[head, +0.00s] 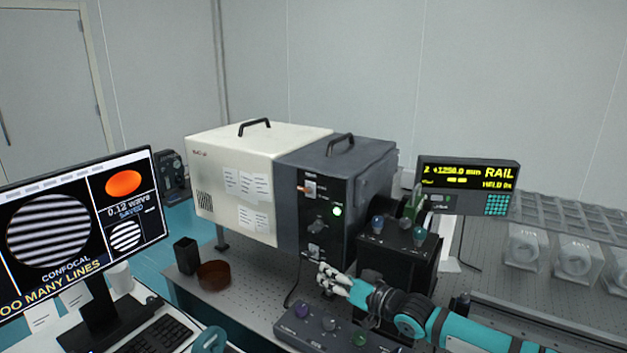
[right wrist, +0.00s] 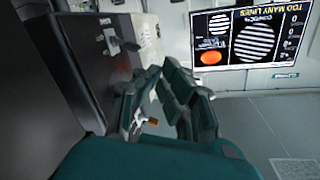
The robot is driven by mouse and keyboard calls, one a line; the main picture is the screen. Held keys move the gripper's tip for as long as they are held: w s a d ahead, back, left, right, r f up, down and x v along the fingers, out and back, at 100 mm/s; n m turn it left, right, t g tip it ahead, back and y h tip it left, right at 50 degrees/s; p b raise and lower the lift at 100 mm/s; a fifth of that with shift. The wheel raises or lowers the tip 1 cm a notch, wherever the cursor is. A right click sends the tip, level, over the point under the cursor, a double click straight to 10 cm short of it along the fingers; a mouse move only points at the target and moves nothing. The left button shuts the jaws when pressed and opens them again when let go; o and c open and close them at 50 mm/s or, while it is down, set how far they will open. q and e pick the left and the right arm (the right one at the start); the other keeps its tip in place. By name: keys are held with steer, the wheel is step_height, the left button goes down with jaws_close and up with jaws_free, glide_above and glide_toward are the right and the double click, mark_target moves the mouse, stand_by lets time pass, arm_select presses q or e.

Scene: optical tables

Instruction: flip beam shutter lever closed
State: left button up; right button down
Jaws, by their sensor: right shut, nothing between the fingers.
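The dark front panel (head: 326,230) of the large instrument box carries several lever switches in a column. The top lever (head: 304,189) has an orange tip that points left. A middle lever (head: 318,223) and a lower lever (head: 315,251) are below it; their labels are too small to read. My right gripper (head: 332,275) is shut and empty, just below and in front of the lower lever. My left gripper is not in view.
A green lamp (head: 337,211) glows on the panel. A dark box with knobs (head: 398,255) stands close right of my right gripper, and a purple-grey control box (head: 325,325) lies below it. A monitor (head: 75,235) stands at left. A brown dish (head: 214,274) sits on the table.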

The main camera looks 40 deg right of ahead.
mark_target(320, 184)
steer(key=w+d+r+t, duration=0.1)
steer(key=d+r+t, duration=0.1)
steer(key=r, duration=0.6)
steer(key=d+r+m+t, duration=0.1)
steer(key=d+r+t, duration=0.1)
steer(key=r, duration=0.6)
steer(key=shift+w+d+y, duration=0.3)
steer(key=shift+w+d, duration=0.1)
steer(key=shift+d, duration=0.4)
steer(key=shift+x, duration=1.15)
steer(key=p+x, duration=0.2)
steer(key=x, duration=0.3)
steer(key=shift+w+r, duration=0.15)
steer(key=shift+r, duration=0.1)
steer(key=shift+f+p+x, duration=0.25)
steer(key=shift+p+x, duration=0.25)
steer(key=shift+x, duration=0.6)
